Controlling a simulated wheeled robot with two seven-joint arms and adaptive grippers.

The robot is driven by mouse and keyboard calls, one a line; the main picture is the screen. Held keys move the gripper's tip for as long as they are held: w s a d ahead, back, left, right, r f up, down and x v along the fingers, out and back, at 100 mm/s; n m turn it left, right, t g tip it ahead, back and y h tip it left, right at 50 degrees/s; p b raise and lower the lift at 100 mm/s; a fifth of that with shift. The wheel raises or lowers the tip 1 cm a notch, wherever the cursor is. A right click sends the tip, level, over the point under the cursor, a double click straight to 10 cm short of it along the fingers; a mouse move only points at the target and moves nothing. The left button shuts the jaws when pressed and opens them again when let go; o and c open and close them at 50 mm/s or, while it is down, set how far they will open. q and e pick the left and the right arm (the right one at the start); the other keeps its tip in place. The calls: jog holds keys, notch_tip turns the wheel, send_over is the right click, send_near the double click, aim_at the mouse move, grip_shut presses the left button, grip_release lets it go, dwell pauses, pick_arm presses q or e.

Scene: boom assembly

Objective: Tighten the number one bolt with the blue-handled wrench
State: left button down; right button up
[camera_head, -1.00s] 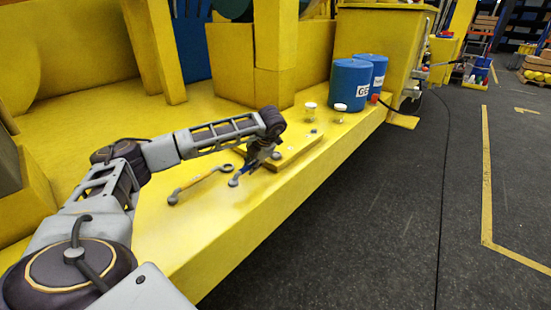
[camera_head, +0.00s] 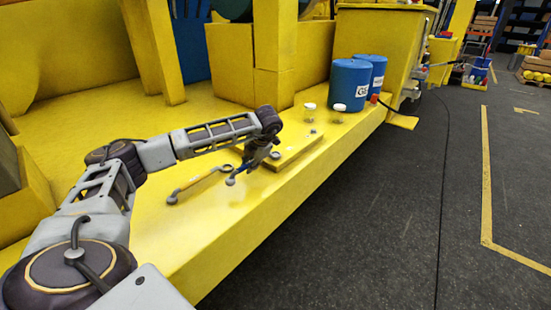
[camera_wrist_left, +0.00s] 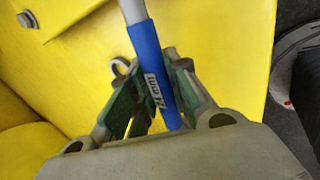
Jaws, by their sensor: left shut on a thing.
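The blue-handled wrench (camera_head: 241,170) is low over the yellow deck, its grey end pointing left and toward the front edge. My left gripper (camera_head: 258,157) is shut on its handle. In the left wrist view the blue handle (camera_wrist_left: 152,70) with a white label passes between the fingers (camera_wrist_left: 155,95), and its shaft leaves the top of the picture. A grey bolt (camera_head: 276,155) stands on the yellow plate (camera_head: 293,152) just right of the gripper. Another bolt (camera_head: 313,132) is farther back. I cannot read which bolt is number one. My right gripper is not in view.
A yellow-handled wrench (camera_head: 196,184) lies on the deck left of the blue one. The deck's front edge drops to the dark floor.

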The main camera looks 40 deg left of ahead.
pick_arm(q)
jog(key=shift+w+a+m, duration=0.1)
jog(key=shift+a+m, duration=0.4)
jog(key=shift+a, duration=0.05)
dwell(0.6)
jog(key=shift+a+t, duration=0.25)
jog(key=shift+t, duration=0.05)
jog(key=shift+w+a+m+t+b, duration=0.2)
jog(key=shift+a+m+b, duration=0.05)
jog(key=shift+a+m, duration=0.3)
jog(key=shift+w+a+m+t+b, duration=0.2)
jog(key=shift+a+m+b, duration=0.05)
jog(key=shift+a+m, duration=0.3)
dwell(1.3)
jog(key=shift+w+a+m+h, duration=0.3)
jog(key=shift+a+m, duration=0.3)
dwell(1.0)
jog(key=shift+w+a+t, duration=0.15)
jog(key=shift+a+t, duration=0.1)
jog(key=shift+t, duration=0.05)
jog(key=shift+w+a+m+t+h, duration=0.3)
jog(key=shift+w+a+m, duration=0.3)
jog(key=shift+a+m, duration=0.4)
dwell(1.3)
